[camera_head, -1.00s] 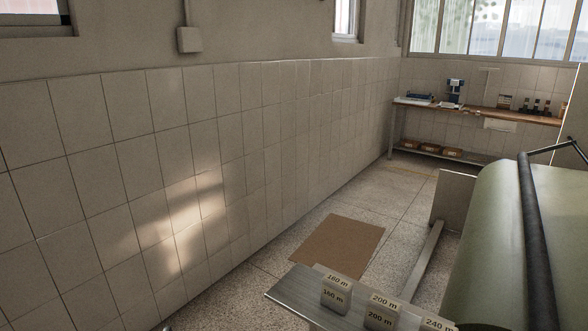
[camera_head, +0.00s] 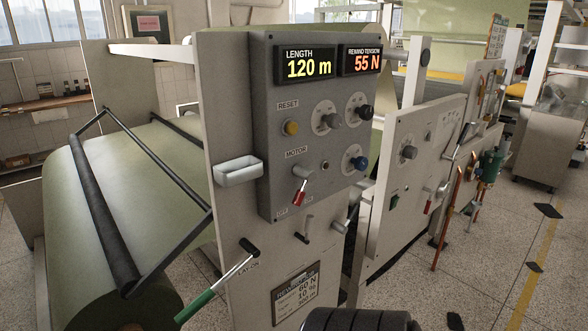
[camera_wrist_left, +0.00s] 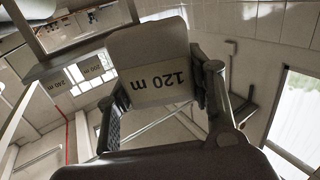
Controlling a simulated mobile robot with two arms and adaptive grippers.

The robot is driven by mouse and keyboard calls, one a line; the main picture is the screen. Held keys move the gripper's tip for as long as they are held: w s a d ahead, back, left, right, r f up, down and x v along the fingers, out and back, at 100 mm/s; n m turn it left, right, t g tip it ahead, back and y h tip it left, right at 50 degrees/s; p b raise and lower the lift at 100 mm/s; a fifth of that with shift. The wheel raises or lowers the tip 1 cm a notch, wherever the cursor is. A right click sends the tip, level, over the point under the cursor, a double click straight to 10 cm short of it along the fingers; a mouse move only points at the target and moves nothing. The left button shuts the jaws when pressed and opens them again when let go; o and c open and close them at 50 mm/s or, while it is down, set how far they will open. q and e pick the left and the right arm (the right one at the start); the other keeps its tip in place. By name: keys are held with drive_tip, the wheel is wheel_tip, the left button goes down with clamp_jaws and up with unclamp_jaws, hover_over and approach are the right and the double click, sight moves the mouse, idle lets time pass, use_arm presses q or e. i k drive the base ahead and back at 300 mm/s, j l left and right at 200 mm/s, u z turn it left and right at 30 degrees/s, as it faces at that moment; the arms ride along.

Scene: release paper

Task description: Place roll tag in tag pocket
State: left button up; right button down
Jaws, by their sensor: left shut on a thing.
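My left gripper (camera_wrist_left: 160,106) is shut on a pale roll tag (camera_wrist_left: 158,88) marked "120 m", which reads upside down in the left wrist view. A finger shows on each side of the tag. A small white open-topped pocket (camera_head: 238,172), which looks like the tag pocket, is fixed to the machine's side plate, left of the grey control panel (camera_head: 268,125). Its inside is mostly hidden. The panel's length display (camera_head: 308,66) reads 120 m. My right gripper is not in view.
A large green roll (camera_head: 120,190) with a black bar frame (camera_head: 95,215) stands left of the pocket. A green-handled lever (camera_head: 195,305) sticks out below it. Panel knobs and a red switch (camera_head: 299,196) lie to its right. Other tags (camera_wrist_left: 91,67) show behind in the left wrist view.

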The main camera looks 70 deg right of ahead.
sight(239, 176)
drive_tip(key=k+l+z, duration=0.25)
drive_tip(key=l, duration=0.4)
drive_tip(key=k+l+z, duration=0.3)
drive_tip(key=l, duration=0.4)
drive_tip(key=k+l+z, duration=0.1)
drive_tip(key=k+l, duration=0.15)
drive_tip(key=l, duration=0.15)
drive_tip(key=k+l+z, duration=0.15)
drive_tip(key=l, duration=0.25)
drive_tip(key=l+z, duration=0.15)
drive_tip(key=l, duration=0.2)
